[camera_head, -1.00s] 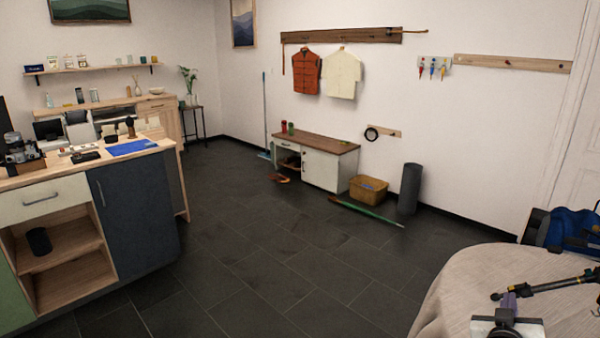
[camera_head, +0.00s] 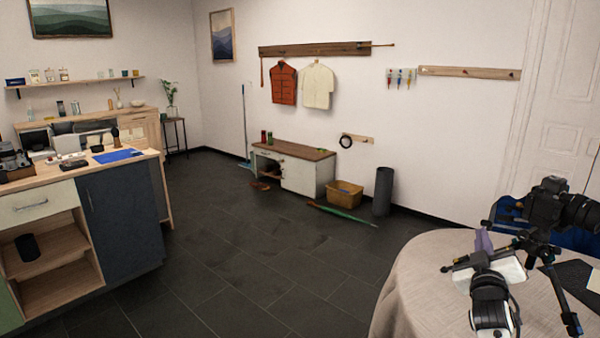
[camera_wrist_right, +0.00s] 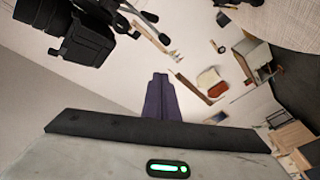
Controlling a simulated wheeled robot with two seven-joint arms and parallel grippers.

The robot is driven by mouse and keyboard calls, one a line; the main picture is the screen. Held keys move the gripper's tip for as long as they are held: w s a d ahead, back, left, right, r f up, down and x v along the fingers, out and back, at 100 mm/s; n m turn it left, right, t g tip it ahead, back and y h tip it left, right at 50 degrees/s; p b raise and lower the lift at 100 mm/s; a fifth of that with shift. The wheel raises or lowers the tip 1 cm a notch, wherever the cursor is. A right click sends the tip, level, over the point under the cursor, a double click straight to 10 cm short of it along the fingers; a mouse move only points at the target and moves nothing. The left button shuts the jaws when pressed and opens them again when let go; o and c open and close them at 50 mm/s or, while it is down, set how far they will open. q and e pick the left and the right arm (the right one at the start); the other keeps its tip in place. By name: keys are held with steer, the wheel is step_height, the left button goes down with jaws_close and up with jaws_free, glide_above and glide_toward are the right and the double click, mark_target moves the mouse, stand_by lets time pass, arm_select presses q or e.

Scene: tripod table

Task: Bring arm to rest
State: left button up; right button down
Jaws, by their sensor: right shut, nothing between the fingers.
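My right gripper (camera_head: 484,240) shows in the head view above the left part of the round table. Its purple fingers are together with nothing between them; they also show closed in the right wrist view (camera_wrist_right: 160,92). A black camera (camera_head: 552,206) on a dark tripod (camera_head: 540,250) stands on the table, just right of my gripper. The camera also shows upside down at the upper left of the right wrist view (camera_wrist_right: 80,40). My right wrist hides part of the tripod and tabletop. My left gripper is not in view.
The round table (camera_head: 412,290) has a pale cloth. A blue object (camera_head: 575,238) is behind the camera. A wooden counter (camera_head: 55,180) stands at left. A low cabinet (camera_head: 302,175), yellow basket (camera_head: 345,194) and dark cylinder (camera_head: 383,190) line the far wall. The dark floor between is open.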

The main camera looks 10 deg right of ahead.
steer(key=w+a+r+n+t+y, duration=0.1)
steer(key=w+r+n+t+y, duration=0.25)
steer(key=r+n, duration=0.35)
steer(key=w+a+r+n+t+y, duration=0.1)
steer(key=w+r+n+t+y, duration=0.1)
steer(key=w+r+n, duration=0.35)
step_height(320, 180, down, 8)
steer(key=s+m+g, duration=0.2)
steer(key=m+g, duration=0.3)
steer(key=m, duration=0.5)
steer(key=s+a+f+n+g+y, duration=0.15)
steer(key=s+a+f, duration=0.25)
steer(key=a+f, duration=0.5)
steer(key=s+a+f+g+y, duration=0.1)
steer(key=s+a+f+y, duration=0.35)
steer(key=f, duration=0.75)
steer(key=s+a+f+g+y, duration=0.1)
steer(key=s+a+f+g, duration=0.1)
steer(key=s+a+f, duration=1.25)
steer(key=s+a+f+m+g, duration=0.1)
steer(key=s+a, duration=0.3)
steer(key=s, duration=0.4)
steer(key=s+a+f+m+g+y, duration=0.1)
steer(key=s+a+f, duration=0.1)
steer(key=s+a, duration=0.3)
steer(key=s, duration=0.4)
steer(key=shift+f+g, duration=0.35)
steer(key=shift+g, duration=0.05)
